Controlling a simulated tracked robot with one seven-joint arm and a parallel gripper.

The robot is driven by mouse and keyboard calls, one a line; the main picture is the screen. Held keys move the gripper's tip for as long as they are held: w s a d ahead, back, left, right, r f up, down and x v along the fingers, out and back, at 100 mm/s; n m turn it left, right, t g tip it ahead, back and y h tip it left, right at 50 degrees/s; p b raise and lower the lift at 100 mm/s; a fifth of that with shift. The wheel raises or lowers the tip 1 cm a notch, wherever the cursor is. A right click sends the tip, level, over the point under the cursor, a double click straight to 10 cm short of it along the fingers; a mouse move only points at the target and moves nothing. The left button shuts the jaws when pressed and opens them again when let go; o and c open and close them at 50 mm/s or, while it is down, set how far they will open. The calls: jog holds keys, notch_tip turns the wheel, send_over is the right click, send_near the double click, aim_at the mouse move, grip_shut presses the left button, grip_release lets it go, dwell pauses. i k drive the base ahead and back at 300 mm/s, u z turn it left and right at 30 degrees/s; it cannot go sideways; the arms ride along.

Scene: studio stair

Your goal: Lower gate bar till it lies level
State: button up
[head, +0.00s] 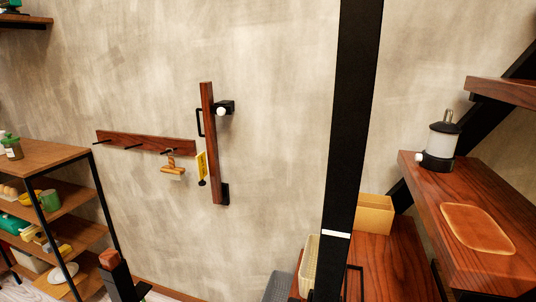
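The gate bar (210,150) is a dark wooden bar standing almost upright against the wall, leaning slightly. It has a black loop handle (199,123) on its left side. A black bracket (225,193) is at its lower end. A black fitting with a white knob (221,110) sits at its right side near the top. My gripper is not in view.
A tall black post (353,140) stands right of the bar. Wooden stair treads (490,205) with a lantern (440,143) are at right. A hook rail (145,143) and a loaded shelf (45,155) are left. A short black post (120,278) with a wooden top stands at lower left.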

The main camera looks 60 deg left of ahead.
aim_at(207, 92)
jog(key=z, duration=0.55)
jog(key=k, duration=2.6)
jog(key=u, duration=2.05)
jog(key=i, duration=0.95)
jog(key=u, duration=0.15)
